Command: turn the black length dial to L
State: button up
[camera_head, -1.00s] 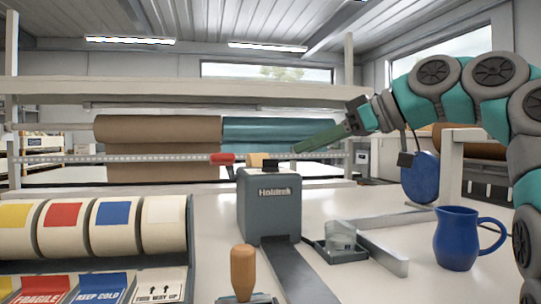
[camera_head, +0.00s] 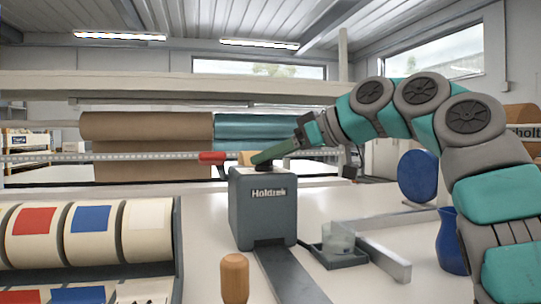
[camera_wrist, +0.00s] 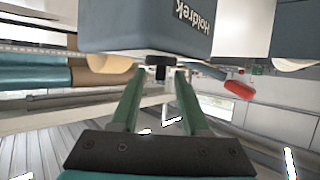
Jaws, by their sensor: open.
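The grey-blue Holdtek dispenser (camera_head: 263,212) stands on the bench in the middle of the head view. Its top is at the tip of my gripper (camera_head: 256,158), which mostly covers the dial there. In the wrist view the picture is upside down, and the dispenser (camera_wrist: 140,32) hangs from the top edge. The small black dial (camera_wrist: 157,61) sticks out of its top face. My gripper (camera_wrist: 157,77) is open, with the dial between its two green fingertips and a visible gap on each side. I cannot read any dial marks.
A glass in a dark tray (camera_head: 345,258) and a grey metal bar (camera_head: 385,262) lie to the right. A blue jug (camera_head: 449,240) is partly behind my arm. Label rolls (camera_head: 90,232) fill the left.

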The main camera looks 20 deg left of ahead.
jog(key=shift+c, duration=0.2)
grip_shut()
dwell(0.5)
